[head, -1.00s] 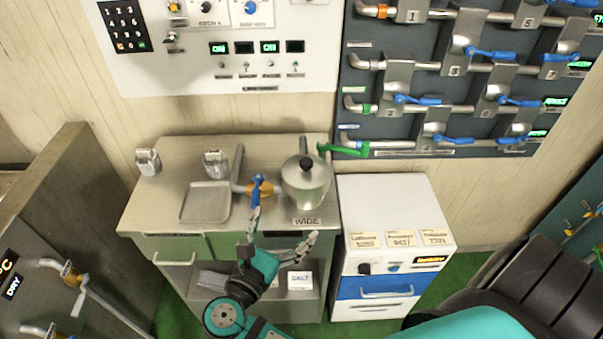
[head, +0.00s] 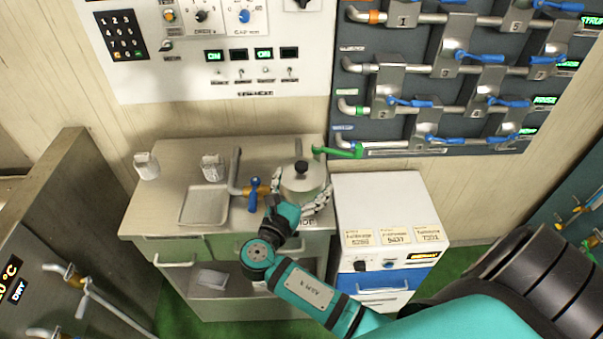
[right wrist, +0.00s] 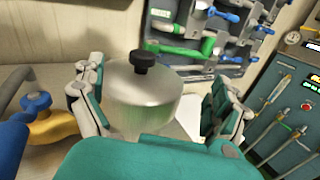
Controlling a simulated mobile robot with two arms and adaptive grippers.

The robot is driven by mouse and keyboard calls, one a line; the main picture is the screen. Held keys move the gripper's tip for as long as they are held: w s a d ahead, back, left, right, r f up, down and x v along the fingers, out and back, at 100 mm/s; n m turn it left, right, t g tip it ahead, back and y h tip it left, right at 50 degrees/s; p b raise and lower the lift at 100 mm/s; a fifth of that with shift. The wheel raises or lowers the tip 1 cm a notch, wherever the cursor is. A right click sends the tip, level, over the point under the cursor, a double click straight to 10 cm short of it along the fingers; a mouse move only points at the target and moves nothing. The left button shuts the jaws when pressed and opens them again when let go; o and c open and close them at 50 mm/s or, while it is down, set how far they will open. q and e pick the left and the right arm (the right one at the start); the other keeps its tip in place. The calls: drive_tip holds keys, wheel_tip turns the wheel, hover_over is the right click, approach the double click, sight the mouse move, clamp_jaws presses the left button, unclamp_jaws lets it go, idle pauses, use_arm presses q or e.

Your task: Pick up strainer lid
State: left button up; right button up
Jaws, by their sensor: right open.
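The strainer lid (head: 301,171) is a metal disc with a black knob, sitting on the metal kettle (head: 304,187) on the counter. In the right wrist view the lid (right wrist: 142,76) with its knob lies between my spread fingers, a little beyond them. My right gripper (head: 302,205) is open in front of the kettle, with one finger on each side of it; it also shows in the right wrist view (right wrist: 155,100). I cannot tell whether the fingers touch the kettle. The kettle's lower front is hidden by my gripper. My left gripper is not in view.
A blue-handled brass valve (head: 253,193) stands just left of the kettle, near my right gripper. A green-handled pipe (head: 338,152) is behind it on the right. A shallow tray (head: 204,204) and two small metal containers are on the counter's left. A white cabinet (head: 387,210) stands to the right.

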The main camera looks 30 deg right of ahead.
sight(310, 175)
drive_tip(key=x, duration=0.1)
drive_tip(key=p+x, duration=0.1)
drive_tip(key=x, duration=0.2)
drive_tip(key=shift+r, duration=0.35)
drive_tip(key=shift+w+d+f, duration=0.2)
drive_tip(key=shift+d, duration=0.15)
drive_tip(key=shift+a, duration=0.15)
drive_tip(key=c, duration=0.4)
drive_tip(key=shift+r, duration=0.1)
drive_tip(key=c, duration=1)
